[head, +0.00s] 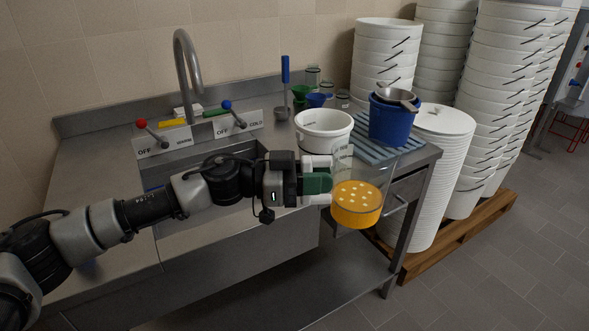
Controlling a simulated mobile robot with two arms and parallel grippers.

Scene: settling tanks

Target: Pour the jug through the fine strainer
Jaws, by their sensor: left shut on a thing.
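My left gripper (316,183) comes in from the left and is shut on the clear jug (356,205) at its green handle side. The jug is about upright in front of the counter's front edge. It holds orange liquid with pale spots floating on top. A metal strainer (396,96) sits on the rim of a blue bucket (390,122), behind and to the right of the jug. I cannot tell how fine its mesh is. A white bucket (323,140) stands just behind my gripper, its lower part partly hidden. My right gripper is not in view.
The blue bucket stands on a ribbed blue mat (374,151). Green and blue funnels and glass jars (312,76) stand behind the white bucket. A sink with a tall tap (186,60) is at left. Stacked white buckets (383,55) crowd the right. Open floor lies front right.

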